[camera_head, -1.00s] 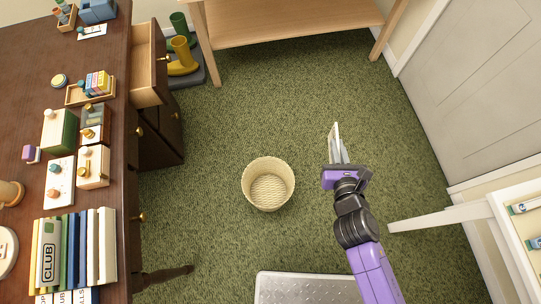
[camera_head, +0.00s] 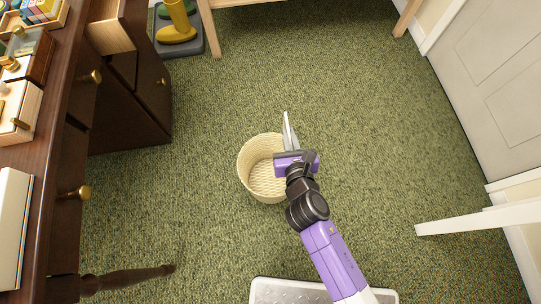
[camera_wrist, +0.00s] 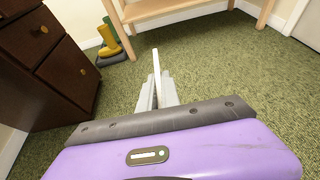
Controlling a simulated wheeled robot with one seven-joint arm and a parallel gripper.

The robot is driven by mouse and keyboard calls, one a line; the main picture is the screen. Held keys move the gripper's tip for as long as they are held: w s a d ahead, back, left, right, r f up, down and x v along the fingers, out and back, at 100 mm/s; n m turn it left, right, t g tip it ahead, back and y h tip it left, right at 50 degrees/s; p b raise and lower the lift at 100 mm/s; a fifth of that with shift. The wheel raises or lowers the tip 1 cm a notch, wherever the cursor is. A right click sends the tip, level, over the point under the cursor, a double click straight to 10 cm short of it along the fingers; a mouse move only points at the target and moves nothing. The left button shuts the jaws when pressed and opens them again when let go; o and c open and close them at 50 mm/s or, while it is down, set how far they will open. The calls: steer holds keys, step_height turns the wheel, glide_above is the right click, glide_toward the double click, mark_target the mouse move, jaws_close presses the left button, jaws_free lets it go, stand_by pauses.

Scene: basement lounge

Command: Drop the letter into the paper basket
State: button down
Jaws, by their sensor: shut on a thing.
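The letter (camera_head: 286,121) is a thin, pale piece seen nearly edge-on. It sticks out past the fingertips of my gripper (camera_head: 290,138), which is shut on it. In the wrist view, the letter (camera_wrist: 156,62) stands up between the grey fingers (camera_wrist: 157,92). The paper basket (camera_head: 247,178) is a round, cream woven bin, upright on the carpet. In the head view my gripper and wrist overlap the basket's right side and hide part of its rim. The letter shows at the basket's upper right edge. The basket does not show in the wrist view.
A dark wooden desk (camera_head: 110,135) with an open drawer stands on the left. Yellow boots (camera_head: 177,25) stand on a grey tray behind it. A white leg (camera_head: 470,220) juts in at the right. Green carpet is clear around the basket.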

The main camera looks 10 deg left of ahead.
steer(key=a+f+b, duration=0.4)
steer(key=f+b, duration=0.7)
steer(key=f, duration=0.1)
steer(key=shift+n+y, duration=0.3)
steer(key=shift+y, duration=0.1)
steer(key=shift+d, duration=0.1)
steer(key=c, duration=1.5)
jaws_free()
steer(key=p+v, duration=0.2)
steer(key=v, duration=0.5)
steer(key=shift+s+r+p, duration=0.15)
steer(key=shift+s+p, duration=0.15)
steer(key=shift+p, duration=0.1)
